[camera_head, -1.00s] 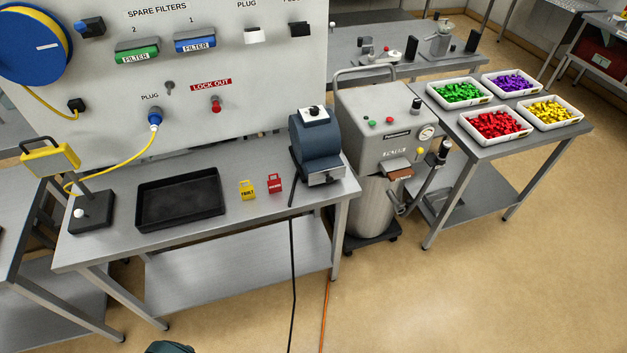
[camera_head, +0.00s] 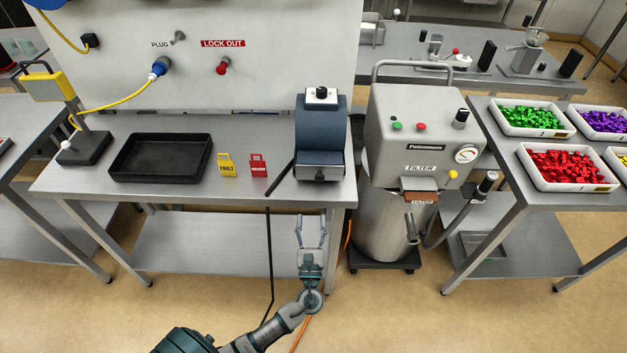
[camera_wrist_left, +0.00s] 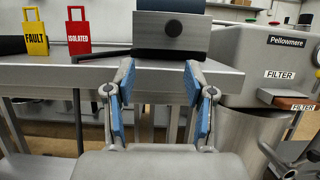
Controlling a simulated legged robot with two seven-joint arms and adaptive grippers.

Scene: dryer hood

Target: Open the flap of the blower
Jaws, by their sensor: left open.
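The dark blue-grey machine (camera_head: 320,130) at the right end of the near table appears to be the blower. Its grey front panel (camera_head: 335,172), with a small dark knob, appears to be the flap and looks shut. In the left wrist view the panel (camera_wrist_left: 150,36) fills the top middle, with its knob near the centre. My left gripper (camera_head: 311,222) is open and empty, pointing forward, in front of and below the table edge under the blower. In the left wrist view its blue-padded fingers (camera_wrist_left: 158,75) are spread apart, short of the panel. My right gripper is not in view.
The table's front edge (camera_head: 240,199) lies between my gripper and the machine. A black rod (camera_head: 281,178), a red tag (camera_head: 258,166), a yellow tag (camera_head: 227,165) and a black tray (camera_head: 160,158) are to the left. The filter machine (camera_head: 418,135) stands close on the right.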

